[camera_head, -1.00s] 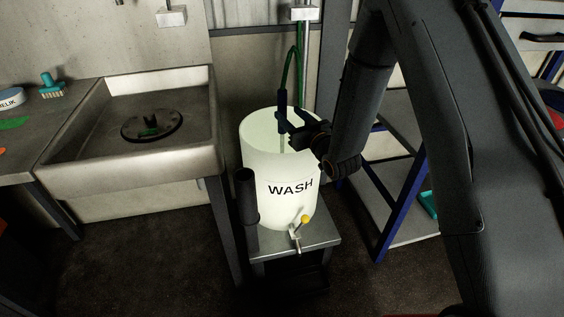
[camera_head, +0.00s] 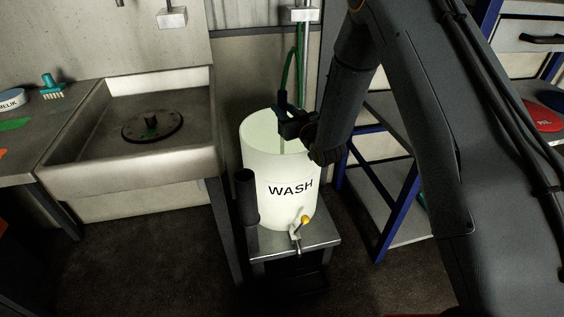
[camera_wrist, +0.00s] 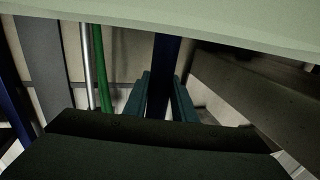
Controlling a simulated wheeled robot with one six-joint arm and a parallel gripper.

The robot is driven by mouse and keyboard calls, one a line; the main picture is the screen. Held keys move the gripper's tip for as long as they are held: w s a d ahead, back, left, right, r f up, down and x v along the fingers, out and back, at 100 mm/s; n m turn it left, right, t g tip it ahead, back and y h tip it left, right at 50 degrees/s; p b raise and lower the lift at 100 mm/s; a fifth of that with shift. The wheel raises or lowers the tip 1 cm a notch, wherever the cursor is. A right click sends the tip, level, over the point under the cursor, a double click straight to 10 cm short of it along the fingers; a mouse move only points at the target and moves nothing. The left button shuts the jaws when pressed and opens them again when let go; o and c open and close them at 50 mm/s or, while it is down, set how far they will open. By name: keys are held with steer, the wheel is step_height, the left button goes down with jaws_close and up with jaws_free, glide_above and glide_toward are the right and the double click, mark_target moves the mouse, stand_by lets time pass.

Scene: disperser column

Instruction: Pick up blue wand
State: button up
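The blue wand (camera_head: 282,99) is a dark blue handle on the end of a green hose, upright over the white bucket marked WASH (camera_head: 262,165). My gripper (camera_head: 285,122) is at the wand, over the bucket's opening, reaching in from the right. In the wrist view the blue wand (camera_wrist: 165,62) runs between my two dark teal fingers (camera_wrist: 160,95) and fills the narrow gap between them, so the gripper looks shut on it. The wand's lower part inside the bucket is mostly hidden.
The bucket stands on a small metal stand (camera_head: 325,240) with a yellow-handled tap in front and a dark tube (camera_head: 246,198) at its left. A sink (camera_head: 105,170) is on the left. A blue-framed shelf (camera_head: 390,220) is on the right. The green hose (camera_head: 288,72) rises behind the bucket.

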steer(key=shift+r, duration=0.2)
jaws_close()
step_height(320, 180, up, 18)
stand_by(0.5)
